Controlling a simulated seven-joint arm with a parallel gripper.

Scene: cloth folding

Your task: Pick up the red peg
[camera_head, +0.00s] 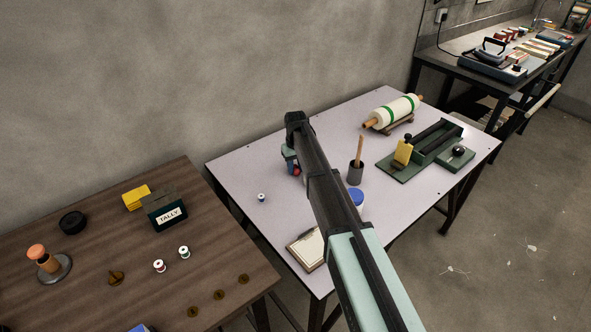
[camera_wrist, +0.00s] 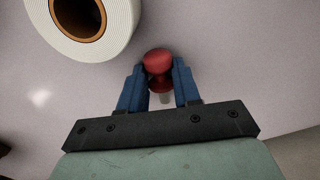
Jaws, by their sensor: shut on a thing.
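The red peg (camera_wrist: 158,62) shows in the wrist view between the two blue fingers of my gripper (camera_wrist: 159,84). It has a rounded red top, and a pale part shows below it. My gripper is shut on the peg. In the head view a small bit of red (camera_head: 296,170) shows at my gripper, over the pale table (camera_head: 240,165); my arm hides most of the rest. I cannot tell whether the peg touches the tabletop.
A white roll with an orange core (camera_wrist: 78,22) lies close by in the wrist view.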

